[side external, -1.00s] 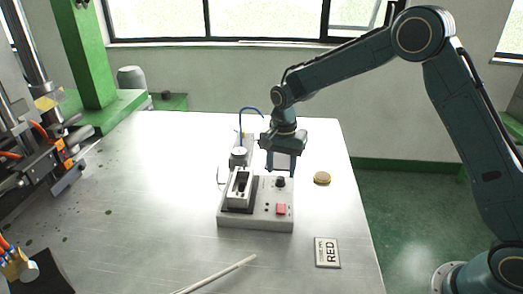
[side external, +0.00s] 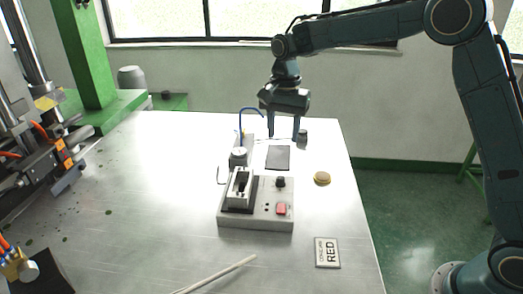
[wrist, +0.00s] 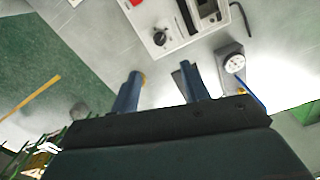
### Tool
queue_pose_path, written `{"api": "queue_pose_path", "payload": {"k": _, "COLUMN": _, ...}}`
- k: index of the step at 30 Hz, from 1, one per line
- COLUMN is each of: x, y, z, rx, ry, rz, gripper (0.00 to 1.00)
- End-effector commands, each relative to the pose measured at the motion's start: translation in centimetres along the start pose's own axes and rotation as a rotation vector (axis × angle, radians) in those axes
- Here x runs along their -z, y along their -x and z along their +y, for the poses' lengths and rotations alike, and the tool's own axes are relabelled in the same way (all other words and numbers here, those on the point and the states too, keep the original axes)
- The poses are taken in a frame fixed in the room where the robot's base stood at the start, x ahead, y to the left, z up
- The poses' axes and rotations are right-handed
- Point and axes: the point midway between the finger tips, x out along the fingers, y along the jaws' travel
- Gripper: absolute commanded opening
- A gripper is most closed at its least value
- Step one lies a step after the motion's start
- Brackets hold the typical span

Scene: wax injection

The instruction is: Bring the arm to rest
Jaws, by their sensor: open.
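My gripper (side external: 284,130) hangs above the far right part of the metal table (side external: 160,190) in the side view, with its two blue fingers pointing down. The fingers stand apart with nothing between them. In the wrist view my gripper (wrist: 160,88) also shows its two fingers spread and empty. A dark flat pad (side external: 278,157) lies on the table just below and in front of the fingers.
A grey machine (side external: 255,212) with a black knob and red switch stands mid-table, a round gauge (side external: 238,156) behind it. The left table area is mostly clear.

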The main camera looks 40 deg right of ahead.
Motion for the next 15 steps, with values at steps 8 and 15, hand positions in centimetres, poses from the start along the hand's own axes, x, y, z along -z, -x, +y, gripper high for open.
{"api": "queue_pose_path", "payload": {"k": 8, "x": 0.0, "y": 0.1, "z": 0.1, "rx": 0.003, "ry": 0.003, "rz": 0.001, "gripper": 0.46}}
{"api": "queue_pose_path", "payload": {"k": 15, "x": -0.5, "y": 1.9, "z": 1.5, "rx": 0.027, "ry": 0.056, "rz": 0.014, "gripper": 0.46}}
